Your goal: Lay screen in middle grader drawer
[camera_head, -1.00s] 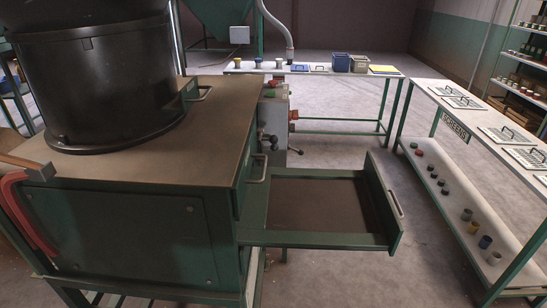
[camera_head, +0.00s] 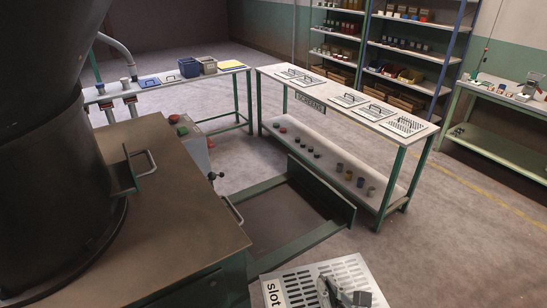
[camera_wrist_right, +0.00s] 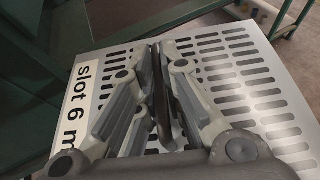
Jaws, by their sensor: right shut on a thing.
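A slotted metal screen (camera_head: 290,283) with a white label is at the bottom of the head view. In the right wrist view the screen (camera_wrist_right: 262,92) fills most of the picture, and its label reads "slot 6 m" before it is covered. My right gripper (camera_head: 332,284) is shut on the screen's dark upright handle, which shows between the fingers in the wrist view (camera_wrist_right: 160,85). The open grader drawer (camera_head: 325,193) extends from the green machine, with a bare brown bed. The screen is held apart from it, on its near side. My left gripper is out of view.
The machine's brown top (camera_head: 160,225) and black drum (camera_head: 50,190) fill the left. A screens table (camera_head: 330,106) with several screens on top and small pots on its lower shelf stands beyond the drawer. Open floor (camera_head: 440,235) lies to the right.

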